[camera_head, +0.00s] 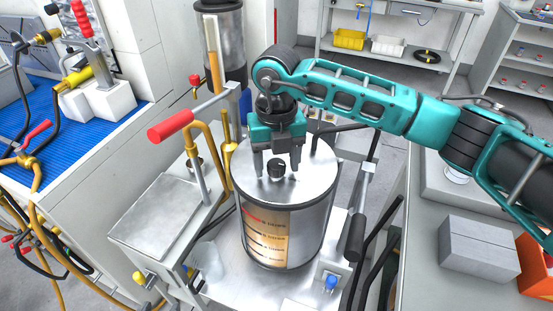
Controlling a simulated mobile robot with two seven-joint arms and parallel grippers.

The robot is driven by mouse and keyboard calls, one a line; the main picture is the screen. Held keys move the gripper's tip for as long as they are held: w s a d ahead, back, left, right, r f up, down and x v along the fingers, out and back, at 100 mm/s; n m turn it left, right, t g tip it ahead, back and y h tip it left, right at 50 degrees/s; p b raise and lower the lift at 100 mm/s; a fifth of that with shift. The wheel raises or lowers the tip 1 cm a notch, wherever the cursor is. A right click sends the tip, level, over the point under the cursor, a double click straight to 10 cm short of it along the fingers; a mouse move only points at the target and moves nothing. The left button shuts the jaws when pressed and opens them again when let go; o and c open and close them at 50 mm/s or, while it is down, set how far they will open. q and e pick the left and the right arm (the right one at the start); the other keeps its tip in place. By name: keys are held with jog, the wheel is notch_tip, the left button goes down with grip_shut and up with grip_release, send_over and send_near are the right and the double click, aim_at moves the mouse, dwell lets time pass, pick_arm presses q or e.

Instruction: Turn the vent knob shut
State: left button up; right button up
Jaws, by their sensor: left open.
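A small black vent knob (276,169) stands on the round metal lid (312,178) of a steel cylinder (316,232) in the middle of the head view. My right gripper (277,170), on the teal arm from the right, points down over the lid. Its two fingers are apart, one at each side of the knob, with a gap showing on both sides. I cannot tell whether the fingertips touch the lid. My left gripper is not in view.
A lever with a red grip (171,127) and yellow pipes stand left of the cylinder. A black-gripped handle (354,237) stands at its right. A blue-matted bench (48,115) holds hoses and valves at left. A grey block (478,251) lies on the right bench.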

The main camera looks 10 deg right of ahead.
jog(key=c, duration=1)
